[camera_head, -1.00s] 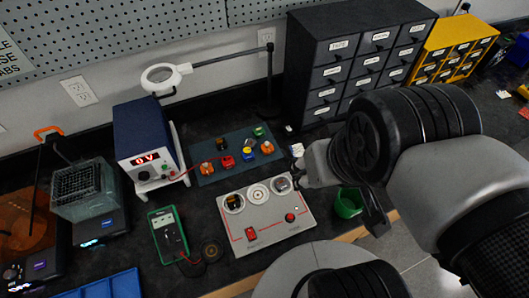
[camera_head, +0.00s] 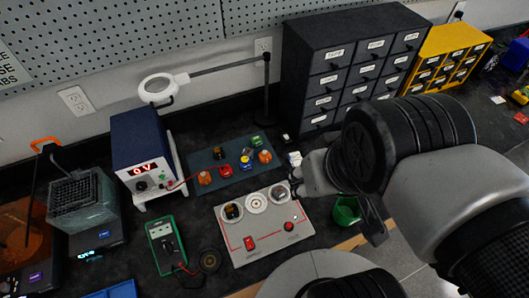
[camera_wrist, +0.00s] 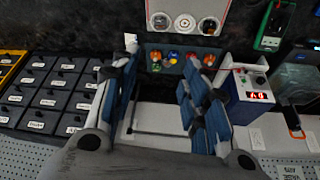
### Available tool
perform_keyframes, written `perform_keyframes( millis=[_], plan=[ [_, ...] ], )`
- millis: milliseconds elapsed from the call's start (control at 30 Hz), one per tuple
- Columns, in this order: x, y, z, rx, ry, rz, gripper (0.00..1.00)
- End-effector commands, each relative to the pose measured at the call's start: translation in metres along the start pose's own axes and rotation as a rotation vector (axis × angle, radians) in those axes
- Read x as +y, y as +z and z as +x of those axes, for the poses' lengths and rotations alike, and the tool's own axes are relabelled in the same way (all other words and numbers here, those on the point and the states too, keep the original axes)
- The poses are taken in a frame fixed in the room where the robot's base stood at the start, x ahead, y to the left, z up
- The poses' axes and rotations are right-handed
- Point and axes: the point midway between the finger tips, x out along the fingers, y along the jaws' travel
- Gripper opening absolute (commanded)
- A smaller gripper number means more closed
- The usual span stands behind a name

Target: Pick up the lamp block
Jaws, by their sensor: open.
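Several small coloured blocks stand on a dark teal mat (camera_head: 232,184) in the middle of the bench. They include an orange block (camera_head: 205,178), a red block (camera_head: 225,172), a blue and yellow block (camera_head: 246,162), a green block (camera_head: 258,143) and a second orange block (camera_head: 264,156). I cannot tell which is the lamp block. My gripper (camera_head: 297,180) is open, above the bench near the right edge of the grey panel. In the wrist view my gripper (camera_wrist: 162,60) has its fingers apart, with the blocks beyond them and nothing between them.
The grey panel (camera_head: 262,240) with round sockets lies in front of the mat. A blue power supply (camera_head: 143,140), a green meter (camera_head: 166,245) and a magnifier lamp (camera_head: 157,87) stand left and behind. Dark drawers (camera_head: 345,70) rise behind. A green cup (camera_head: 346,210) is near my gripper.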

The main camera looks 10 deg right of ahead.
Motion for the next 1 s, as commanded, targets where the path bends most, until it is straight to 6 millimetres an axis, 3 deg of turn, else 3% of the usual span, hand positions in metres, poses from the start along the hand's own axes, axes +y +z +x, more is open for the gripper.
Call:
perform_keyframes(
  millis=[267,367,567,767,1000],
  plan=[
    [0.0,-0.009,-0.001,-0.011,0.0,-0.006,0.45],
    [0.0,-0.029,-0.001,-0.035,-0.001,-0.018,0.45],
    [-0.001,-0.091,0.013,-0.104,-0.004,-0.057,0.45],
    [-0.002,-0.15,0.048,-0.171,-0.01,-0.097,0.45],
    [-0.003,-0.204,0.116,-0.252,-0.021,-0.147,0.45]
  ],
)
